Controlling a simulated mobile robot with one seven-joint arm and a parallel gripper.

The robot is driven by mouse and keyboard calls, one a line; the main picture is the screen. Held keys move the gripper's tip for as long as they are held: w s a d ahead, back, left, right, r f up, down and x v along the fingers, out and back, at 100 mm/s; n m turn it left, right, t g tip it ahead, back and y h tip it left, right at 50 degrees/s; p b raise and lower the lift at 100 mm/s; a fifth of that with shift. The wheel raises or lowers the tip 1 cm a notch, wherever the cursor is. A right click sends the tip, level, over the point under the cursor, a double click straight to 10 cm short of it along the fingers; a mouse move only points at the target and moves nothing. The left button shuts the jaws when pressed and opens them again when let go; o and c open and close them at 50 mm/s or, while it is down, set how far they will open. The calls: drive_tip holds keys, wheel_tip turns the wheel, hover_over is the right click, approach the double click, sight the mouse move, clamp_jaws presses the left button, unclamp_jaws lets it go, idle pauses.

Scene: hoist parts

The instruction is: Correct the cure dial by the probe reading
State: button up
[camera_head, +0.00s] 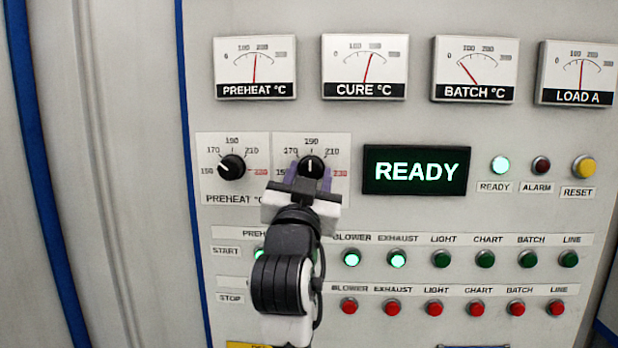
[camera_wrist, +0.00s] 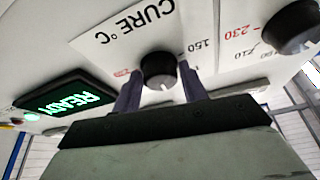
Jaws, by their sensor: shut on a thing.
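The black cure dial (camera_head: 310,166) sits on the panel under the CURE °C meter. Its white mark points about straight up, near 190. My gripper (camera_head: 311,175) is shut on this dial, with one purple finger at each side. The wrist view also shows the cure dial (camera_wrist: 158,69) between the fingers, beside its upside-down CURE °C label. The lower part of the dial's plate is hidden by my gripper in the head view. The CURE °C meter (camera_head: 364,66) has its needle near 200. The BATCH °C meter (camera_head: 475,68) has its needle low, left of 100.
The preheat dial (camera_head: 231,168) stands close on the left, its mark toward upper left. The display (camera_head: 416,170) reads READY, and the ready lamp (camera_head: 501,165) is lit. The alarm lamp (camera_head: 541,166) is dark. Rows of green and red buttons lie below; my arm covers some.

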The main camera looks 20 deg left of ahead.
drive_tip(key=shift+m, duration=0.4)
drive_tip(key=m+h+b, duration=0.1)
drive_tip(key=m, duration=0.2)
drive_tip(key=m+h+b, duration=0.1)
drive_tip(key=m+h, duration=0.1)
drive_tip(key=m, duration=0.1)
drive_tip(key=shift+s+a, duration=0.1)
drive_tip(key=shift+a, duration=0.1)
drive_tip(key=m+h, duration=0.1)
drive_tip(key=m, duration=0.2)
drive_tip(key=m+g+h+b, duration=0.1)
drive_tip(key=m, duration=0.2)
drive_tip(key=shift+r+g+h, duration=0.15)
drive_tip(key=shift+g+h, duration=0.15)
drive_tip(key=shift+m, duration=0.3)
drive_tip(key=o, duration=0.9)
drive_tip(key=shift+c, duration=0.2)
drive_tip(key=shift+b, duration=0.3)
